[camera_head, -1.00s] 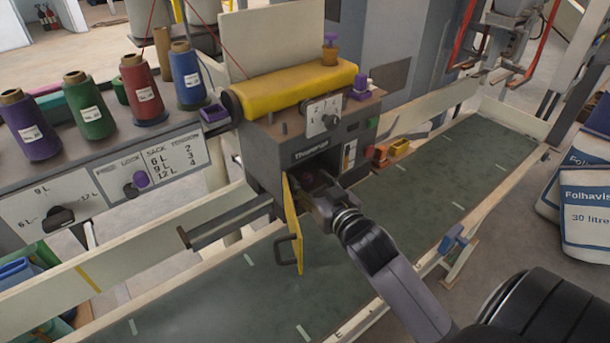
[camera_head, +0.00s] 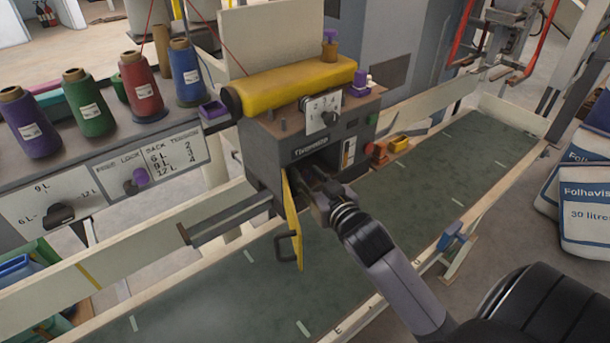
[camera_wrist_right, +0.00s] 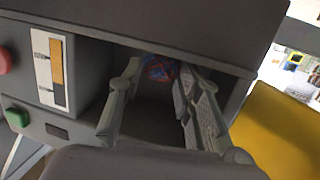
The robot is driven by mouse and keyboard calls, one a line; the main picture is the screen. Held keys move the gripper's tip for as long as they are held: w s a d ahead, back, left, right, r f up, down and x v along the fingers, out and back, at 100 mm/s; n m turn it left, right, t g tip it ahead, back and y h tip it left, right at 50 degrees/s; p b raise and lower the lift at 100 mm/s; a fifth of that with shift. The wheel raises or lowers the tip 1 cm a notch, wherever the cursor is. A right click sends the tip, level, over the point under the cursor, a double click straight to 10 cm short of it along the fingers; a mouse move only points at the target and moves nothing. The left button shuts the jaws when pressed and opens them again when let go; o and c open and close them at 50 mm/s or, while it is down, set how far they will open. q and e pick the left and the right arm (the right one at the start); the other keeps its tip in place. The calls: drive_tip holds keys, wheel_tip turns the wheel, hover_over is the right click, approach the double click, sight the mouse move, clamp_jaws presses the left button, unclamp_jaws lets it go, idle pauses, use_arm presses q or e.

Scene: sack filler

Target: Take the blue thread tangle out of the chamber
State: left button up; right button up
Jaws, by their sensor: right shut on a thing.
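The grey machine (camera_head: 270,147) has an open chamber (camera_head: 322,160) low in its front. Its yellow door (camera_head: 292,225) hangs open to the left, with a dark handle. My right gripper (camera_head: 317,181) reaches into the chamber mouth. In the right wrist view its two fingers (camera_wrist_right: 160,72) extend into the dark chamber, shut on the blue thread tangle (camera_wrist_right: 159,67). The tangle shows blue and reddish strands between the fingertips, still inside the chamber. The head view hides the tangle. My left gripper is not in view.
A yellow roller cover (camera_head: 290,88) tops the machine. Thread spools (camera_head: 142,90) stand on a panel at left. A green conveyor belt (camera_head: 430,195) runs below, mostly clear. White sacks (camera_head: 590,215) lie at far right.

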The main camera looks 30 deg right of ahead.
drive_tip(key=shift+r, duration=0.6)
wheel_tip(320, 180, up, 2)
drive_tip(key=shift+r, duration=0.1)
drive_tip(key=f+p+v, duration=0.3)
drive_tip(key=p+v, duration=0.2)
drive_tip(key=v, duration=1.2)
drive_tip(key=shift+s+r+p, duration=0.15)
drive_tip(key=shift+s+p, duration=0.2)
drive_tip(key=shift+s, duration=0.3)
